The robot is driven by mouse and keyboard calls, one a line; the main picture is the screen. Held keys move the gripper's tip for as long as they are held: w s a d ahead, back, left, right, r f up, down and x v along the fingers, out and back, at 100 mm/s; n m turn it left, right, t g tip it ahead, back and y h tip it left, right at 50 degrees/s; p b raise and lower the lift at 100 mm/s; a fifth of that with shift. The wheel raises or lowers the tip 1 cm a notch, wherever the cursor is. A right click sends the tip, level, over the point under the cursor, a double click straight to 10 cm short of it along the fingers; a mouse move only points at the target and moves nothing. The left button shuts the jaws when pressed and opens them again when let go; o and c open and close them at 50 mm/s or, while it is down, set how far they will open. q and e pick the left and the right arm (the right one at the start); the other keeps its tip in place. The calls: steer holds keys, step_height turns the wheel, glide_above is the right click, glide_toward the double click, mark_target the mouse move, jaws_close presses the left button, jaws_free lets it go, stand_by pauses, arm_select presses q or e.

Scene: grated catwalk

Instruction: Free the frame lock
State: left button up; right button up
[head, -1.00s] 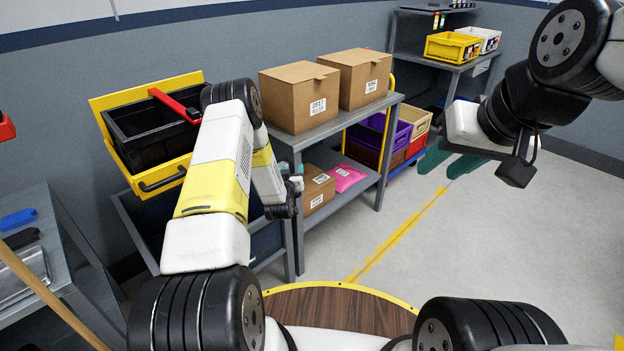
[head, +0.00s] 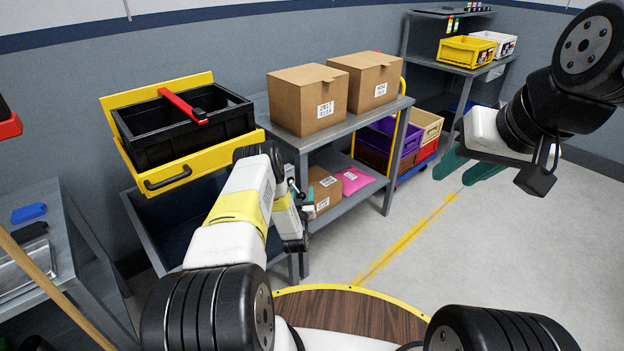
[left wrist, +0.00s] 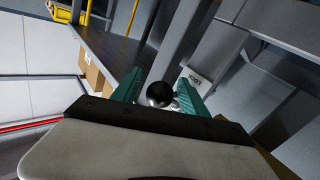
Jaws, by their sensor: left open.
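A yellow tilting frame (head: 197,168) with a dark handle holds a black bin (head: 172,147) at the left in the head view. A red bar (head: 180,104) lies across the bin's rim. In the left wrist view, a dark round knob (left wrist: 160,94) shows between the teal fingers of my left gripper (left wrist: 158,90). The fingers are apart on either side of it; I cannot tell if they touch it. In the head view my left gripper (head: 305,205) is beside the shelf's near end, partly hidden by my arm. My right gripper (head: 468,168) is open and empty over the floor.
A grey shelf (head: 345,132) carries two cardboard boxes (head: 306,100), with a small box and a pink packet (head: 353,180) below. Colored crates (head: 425,125) stand behind it. A grey bench (head: 60,250) is at the left. The floor (head: 470,260) at the right is clear.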

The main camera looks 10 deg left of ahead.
arm_select(q)
steer(key=shift+w, duration=0.45)
jaws_close()
steer(key=shift+r, duration=0.1)
steer(key=shift+s+d+r+n+g+h, duration=0.1)
steer(key=shift+r+n+g+h, duration=0.65)
steer(key=shift+r+n+g, duration=0.55)
steer(key=shift+s+d+r+n+g+h, duration=0.1)
steer(key=shift+r+n+g+h, duration=0.75)
steer(key=shift+n+g, duration=0.75)
steer(key=shift+r, duration=0.15)
